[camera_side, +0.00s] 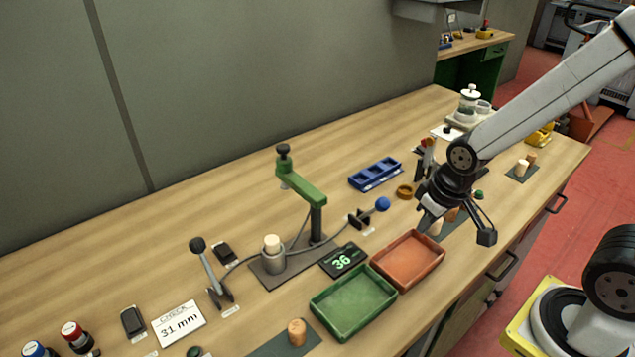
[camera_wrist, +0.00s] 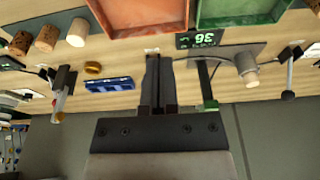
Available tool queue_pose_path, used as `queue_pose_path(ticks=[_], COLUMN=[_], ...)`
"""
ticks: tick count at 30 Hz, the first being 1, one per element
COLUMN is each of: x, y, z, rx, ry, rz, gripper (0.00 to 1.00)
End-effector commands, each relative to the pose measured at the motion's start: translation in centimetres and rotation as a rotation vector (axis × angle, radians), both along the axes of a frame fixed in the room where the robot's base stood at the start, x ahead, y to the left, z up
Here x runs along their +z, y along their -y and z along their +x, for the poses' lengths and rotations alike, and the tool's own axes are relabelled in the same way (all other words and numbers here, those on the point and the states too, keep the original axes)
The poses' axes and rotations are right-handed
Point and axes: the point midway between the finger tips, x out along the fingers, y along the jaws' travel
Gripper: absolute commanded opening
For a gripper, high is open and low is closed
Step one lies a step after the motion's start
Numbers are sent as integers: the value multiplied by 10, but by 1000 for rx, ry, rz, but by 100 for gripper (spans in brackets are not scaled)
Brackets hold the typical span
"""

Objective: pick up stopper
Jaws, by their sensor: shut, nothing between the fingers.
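My gripper (camera_side: 426,218) is shut and empty above the bench, beside the red tray. In the wrist view its closed fingers (camera_wrist: 158,60) point toward the trays with nothing between them. Several cork stoppers stand on a dark mat: a pale one (camera_wrist: 77,32), a tan one (camera_wrist: 47,37) and a darker one (camera_wrist: 20,43). In the side view the gripper partly hides this row; a pale stopper (camera_side: 436,228) shows beside the fingers. Another pale stopper (camera_side: 272,241) sits upright on the grey post of the measuring stand. A tan stopper (camera_side: 297,332) stands on the front mat.
The red tray (camera_side: 437,259) and green tray (camera_side: 384,320) look empty. A green-armed stand (camera_side: 318,222), a display reading 36 (camera_side: 343,260), levers and a blue divided holder (camera_side: 364,187) stand behind. Two more stoppers (camera_side: 521,168) are at the far right. Bare wood lies at the back left.

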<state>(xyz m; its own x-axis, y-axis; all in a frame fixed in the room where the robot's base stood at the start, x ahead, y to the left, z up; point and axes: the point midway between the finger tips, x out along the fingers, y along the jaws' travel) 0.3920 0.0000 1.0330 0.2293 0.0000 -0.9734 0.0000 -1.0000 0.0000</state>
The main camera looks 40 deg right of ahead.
Motion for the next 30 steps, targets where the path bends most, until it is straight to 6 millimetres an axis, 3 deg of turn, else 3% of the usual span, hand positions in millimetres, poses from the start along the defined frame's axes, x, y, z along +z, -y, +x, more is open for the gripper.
queue_pose_path(ticks=[5,12,14,30], x=[0,0,0,9], y=[0,0,0,0], z=[0,0,0,1], rx=[0,0,0,0], ry=[0,0,0,4], rz=[0,0,0,0], gripper=[0,73,86,86])
